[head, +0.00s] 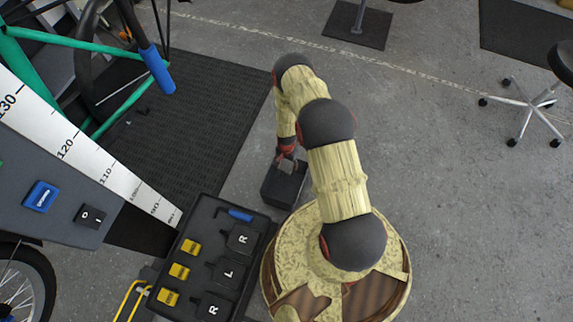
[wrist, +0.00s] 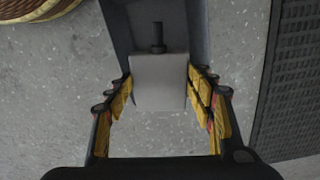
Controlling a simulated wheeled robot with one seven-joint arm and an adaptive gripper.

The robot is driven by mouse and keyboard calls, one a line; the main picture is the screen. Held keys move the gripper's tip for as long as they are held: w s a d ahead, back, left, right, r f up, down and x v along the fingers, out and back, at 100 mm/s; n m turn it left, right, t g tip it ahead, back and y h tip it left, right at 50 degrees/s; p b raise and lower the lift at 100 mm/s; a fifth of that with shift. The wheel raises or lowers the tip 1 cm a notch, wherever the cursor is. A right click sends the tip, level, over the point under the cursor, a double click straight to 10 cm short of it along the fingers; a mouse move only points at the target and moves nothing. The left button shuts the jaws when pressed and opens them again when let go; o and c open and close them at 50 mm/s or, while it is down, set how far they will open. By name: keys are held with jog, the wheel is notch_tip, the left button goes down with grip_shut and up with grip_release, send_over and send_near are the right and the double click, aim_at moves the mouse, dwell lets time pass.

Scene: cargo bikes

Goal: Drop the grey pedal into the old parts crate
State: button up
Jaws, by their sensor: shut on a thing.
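The grey pedal (wrist: 157,85) is a pale grey block with a dark axle stub. It sits between the fingers of my gripper (wrist: 163,100) in the wrist view, and my gripper is shut on it. In the head view my gripper (head: 288,158) is over a small dark box (head: 281,199), which looks like the old parts crate. A dark grey shape, likely this crate (wrist: 190,22), shows behind the pedal in the wrist view. The gap between pedal and crate is hard to judge, and the crate's inside is mostly hidden.
A black tray (head: 262,226) with pieces marked R and L, yellow parts and a blue piece stands left of my base. A stand with a ruler (head: 62,130) and a green bike frame (head: 70,42) are at the left. The floor at the right is mostly clear.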

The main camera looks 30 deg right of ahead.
aim_at(287, 166)
notch_tip(287, 166, down, 6)
jog(key=b, duration=0.3)
jog(key=shift+r+b, duration=0.1)
jog(key=shift+b, duration=0.2)
jog(key=o, duration=1.5)
jog(key=shift+r, duration=0.1)
notch_tip(287, 166, up, 12)
jog(key=shift+f, duration=0.1)
